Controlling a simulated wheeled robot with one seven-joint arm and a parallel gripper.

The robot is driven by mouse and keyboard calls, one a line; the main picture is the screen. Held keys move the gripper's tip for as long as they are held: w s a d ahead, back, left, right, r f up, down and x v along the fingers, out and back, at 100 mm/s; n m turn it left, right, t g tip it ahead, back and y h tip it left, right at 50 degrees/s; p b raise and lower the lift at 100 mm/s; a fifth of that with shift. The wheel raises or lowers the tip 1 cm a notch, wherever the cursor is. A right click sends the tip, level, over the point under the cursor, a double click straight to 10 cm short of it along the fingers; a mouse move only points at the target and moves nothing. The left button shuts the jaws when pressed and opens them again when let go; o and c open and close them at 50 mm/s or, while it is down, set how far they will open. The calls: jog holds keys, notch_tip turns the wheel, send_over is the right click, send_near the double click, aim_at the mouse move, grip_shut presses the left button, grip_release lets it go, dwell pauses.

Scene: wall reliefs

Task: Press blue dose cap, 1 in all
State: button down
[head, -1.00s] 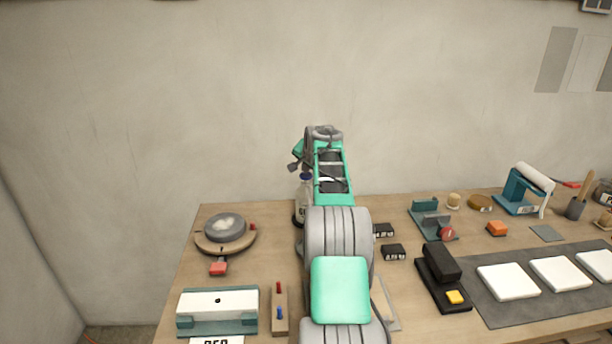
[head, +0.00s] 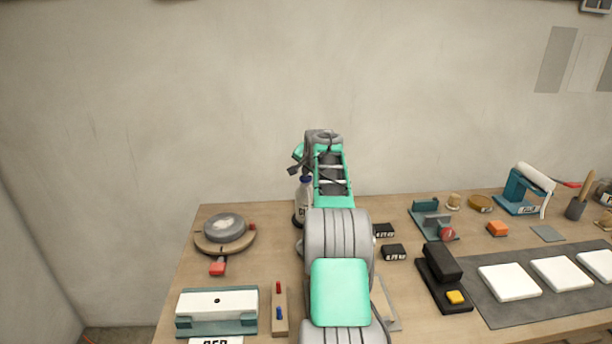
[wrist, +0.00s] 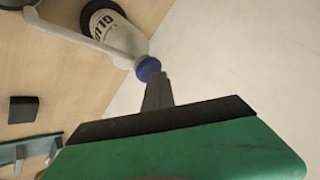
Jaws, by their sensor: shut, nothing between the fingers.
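The blue dose cap (wrist: 148,68) tops a white bottle (wrist: 122,38) with dark lettering and a long pale spout in the wrist view. In the head view, the bottle (head: 303,202) stands upright at the back of the bench, partly hidden by my arm, with its blue cap (head: 306,179) just showing. My gripper (wrist: 153,77) is shut and empty. Its fingertips are right at the cap in the wrist view and overlap its edge; I cannot tell whether they touch it. In the head view my arm hides most of the gripper.
Small black blocks (head: 393,252) lie right of my arm. A round turntable (head: 225,233) is at left, and a wooden holder (head: 280,310) with red and blue pieces is nearer. A teal stand (head: 433,221) is at right. The plain wall (head: 200,100) rises behind the bench.

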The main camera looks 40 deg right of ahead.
aim_at(306, 178)
jog(key=shift+f, duration=0.15)
jog(key=shift+r+p, duration=1.2)
jog(key=shift+r, duration=0.1)
notch_tip(306, 178, up, 5)
jog(key=p, duration=0.4)
jog(key=shift+p, duration=0.35)
